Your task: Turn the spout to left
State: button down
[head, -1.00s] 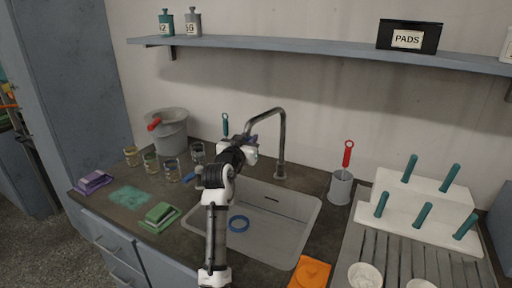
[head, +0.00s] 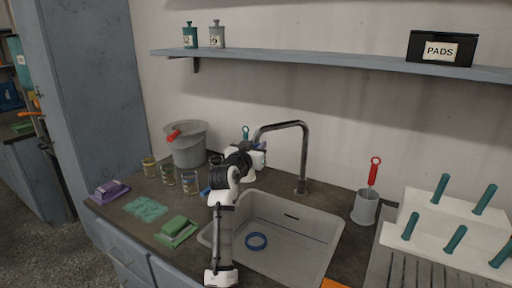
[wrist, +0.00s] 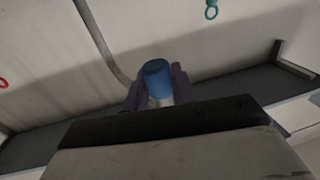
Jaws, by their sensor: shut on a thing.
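The spout (head: 282,126) is a dark grey metal gooseneck on the counter behind the sink (head: 325,222). Its upright rises from the base and its top arm reaches left, over the sink's back left part. My gripper (head: 261,147) is at the spout's hanging free end, which it hides in the head view. In the wrist view a blue cylindrical end piece (wrist: 157,76) sits between the two dark purple fingers of my gripper (wrist: 157,90), which are shut on it. A grey pipe of the spout (wrist: 97,35) runs up at the left there.
A grey pot (head: 187,148) and several jars stand left of my arm. A grey holder (head: 365,207) with a red-handled tool stands right of the sink. A shelf (head: 330,62) runs above.

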jog(key=shift+a+r, duration=0.15)
jog(key=shift+r, duration=0.1)
jog(key=c, duration=1.2)
grip_release()
jog(key=shift+w+f, duration=0.15)
jog(key=shift+f, duration=0.05)
jog(key=shift+s+a+f, duration=0.1)
jog(key=shift+s+f, duration=0.05)
jog(key=shift+s, duration=0.4)
jog(key=b+v, duration=0.3)
jog(key=v, duration=0.9)
jog(key=shift+s+a, duration=0.1)
jog(key=shift+s, duration=0.3)
jog(key=shift+r, duration=0.25)
